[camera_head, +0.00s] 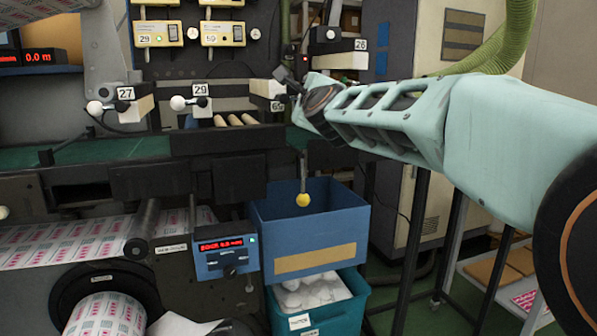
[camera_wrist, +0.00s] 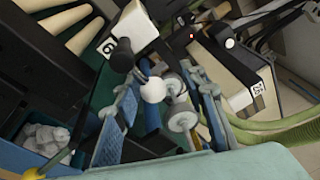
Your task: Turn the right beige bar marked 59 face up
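The beige bar marked 59 (camera_head: 266,88) is at the right end of the row in the head view, partly behind my wrist. Its tag looks upside down there, though it is small. In the wrist view the bar (camera_wrist: 136,32) is at upper left, with its tag sideways. A dark knob and a white ball (camera_wrist: 153,90) sit at its near end. My gripper (camera_wrist: 165,95) has one blue finger left of the ball and one right of it, spread apart. The ball appears between them; I cannot tell whether either finger touches it. In the head view the fingers are mostly hidden.
Bars marked 27 (camera_head: 137,108) and 29 (camera_head: 201,108) stand to the left with white ball knobs. A box marked 28 (camera_head: 340,60) is behind my wrist. A yellow ball (camera_head: 303,200) hangs below, over a blue bin (camera_head: 350,215).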

